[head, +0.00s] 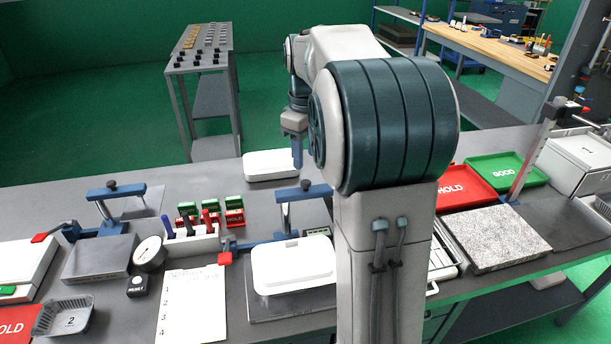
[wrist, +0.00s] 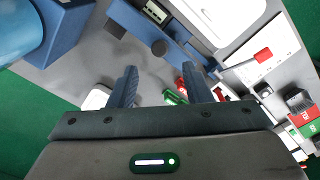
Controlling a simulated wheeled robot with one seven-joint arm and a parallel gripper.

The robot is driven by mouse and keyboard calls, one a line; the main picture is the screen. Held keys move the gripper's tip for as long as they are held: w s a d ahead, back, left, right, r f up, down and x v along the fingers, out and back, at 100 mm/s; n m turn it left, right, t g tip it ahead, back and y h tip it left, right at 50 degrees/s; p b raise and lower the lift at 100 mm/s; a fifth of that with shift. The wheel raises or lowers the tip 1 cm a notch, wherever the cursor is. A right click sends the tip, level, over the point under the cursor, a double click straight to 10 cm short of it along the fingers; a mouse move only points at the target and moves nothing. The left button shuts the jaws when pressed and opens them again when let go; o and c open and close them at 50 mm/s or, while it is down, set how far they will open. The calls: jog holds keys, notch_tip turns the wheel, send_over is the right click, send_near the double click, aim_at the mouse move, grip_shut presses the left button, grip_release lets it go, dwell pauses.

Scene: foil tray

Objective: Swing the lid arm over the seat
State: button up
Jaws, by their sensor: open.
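A fixture on the bench has a dark base plate (head: 295,306) carrying a white tray (head: 293,266). Behind the tray a blue base bar (head: 262,243) bears a post and an upper blue arm (head: 304,194) with a black knob; I cannot tell which part is the lid arm. A red block (head: 225,258) is at the bar's left end. My gripper (head: 297,152) points down, above the bench behind this fixture. In the wrist view my gripper (wrist: 163,88) is open and empty, with blue fixture parts (wrist: 180,48) and the white tray (wrist: 228,18) beyond the fingers.
A similar fixture with a grey block (head: 98,260) stands left. A second white tray (head: 270,164) lies behind. A tool rack (head: 190,243), red and green tags (head: 234,210) and paper (head: 190,306) lie between. A red bin (head: 466,187) and granite slab (head: 495,238) are right.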

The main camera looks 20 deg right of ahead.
aim_at(305, 182)
notch_tip(305, 182, down, 7)
jog(key=shift+r, duration=0.1)
dwell(0.3)
grip_shut()
